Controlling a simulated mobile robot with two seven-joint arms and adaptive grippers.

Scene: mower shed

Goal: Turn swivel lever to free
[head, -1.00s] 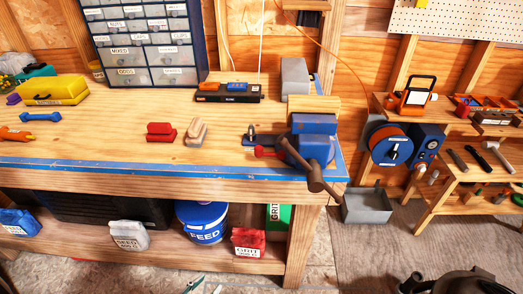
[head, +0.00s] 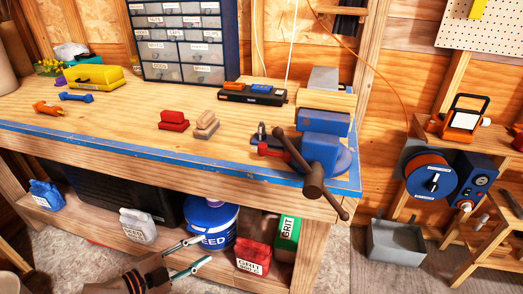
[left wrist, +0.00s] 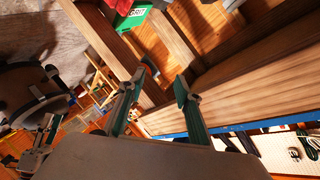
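The blue bench vise (head: 322,145) is mounted at the bench's right front corner. A short lever with a red grip (head: 270,150), apparently the swivel lever, sticks out left at its base, just above the bench top. The larger brown screw handle (head: 298,160) crosses in front of the vise. My left gripper (head: 206,249) is open and empty, low in front of the bench shelf, well below and left of the lever. Its spread fingers show in the left wrist view (left wrist: 162,85), with nothing between them. Parts at that view's left edge may be my right gripper; its opening is unclear.
The bench's blue front edge (head: 150,140) lies between my left gripper and the lever. Red and tan blocks (head: 173,121) stand left of the vise.

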